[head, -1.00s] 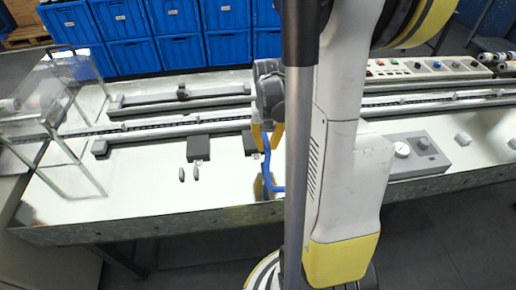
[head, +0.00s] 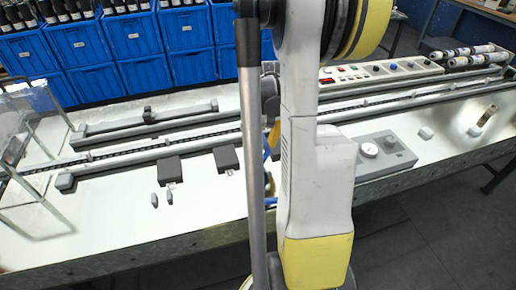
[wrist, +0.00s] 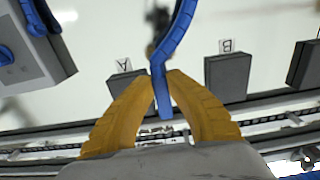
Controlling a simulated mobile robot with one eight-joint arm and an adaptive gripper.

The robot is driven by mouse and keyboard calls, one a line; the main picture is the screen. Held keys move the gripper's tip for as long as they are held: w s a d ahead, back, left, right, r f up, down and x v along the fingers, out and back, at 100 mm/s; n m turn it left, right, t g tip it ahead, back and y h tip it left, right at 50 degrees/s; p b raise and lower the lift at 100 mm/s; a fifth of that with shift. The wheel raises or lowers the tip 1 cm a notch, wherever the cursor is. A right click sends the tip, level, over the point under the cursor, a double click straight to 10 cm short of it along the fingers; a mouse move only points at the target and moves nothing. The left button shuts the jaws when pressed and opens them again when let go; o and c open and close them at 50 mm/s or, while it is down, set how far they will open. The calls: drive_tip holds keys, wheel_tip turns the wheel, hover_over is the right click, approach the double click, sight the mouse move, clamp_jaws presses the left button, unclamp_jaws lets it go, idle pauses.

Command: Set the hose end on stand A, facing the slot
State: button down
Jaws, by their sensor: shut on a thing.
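The blue hose (wrist: 180,32) runs down from the top of the wrist view to its end (wrist: 164,108). My gripper (wrist: 161,76) has its yellow fingers shut on the hose close to that end. Stand A (wrist: 118,82) is a dark block beside the A label, left of the hose and partly behind the left finger. The hose end is apart from it in the picture; its height above the table is unclear. I cannot make out the slot. In the head view my arm hides most of the gripper and hose, with a bit of blue hose (head: 267,148) showing.
Stand B (wrist: 228,75) is right of the fingers, with another dark block (wrist: 305,66) further right. A grey control box (wrist: 38,60) is at the upper left. A long conveyor rail (head: 120,154) runs behind the stands.

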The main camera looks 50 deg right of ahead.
drive_tip(key=shift+s+d, duration=0.3)
drive_tip(key=shift+d, duration=0.95)
drive_tip(key=shift+s+d, duration=0.25)
drive_tip(key=shift+d, duration=1)
drive_tip(key=shift+s+d, duration=0.3)
drive_tip(key=shift+d, duration=0.95)
drive_tip(key=shift+f, duration=0.1)
drive_tip(key=shift+f+b, duration=1.7)
drive_tip(key=shift+f, duration=0.3)
drive_tip(key=shift+f+b, duration=0.3)
drive_tip(key=shift+f, duration=0.1)
drive_tip(key=c, duration=1.4)
unclamp_jaws()
wheel_tip(320, 180, up, 12)
drive_tip(key=shift+r, duration=0.1)
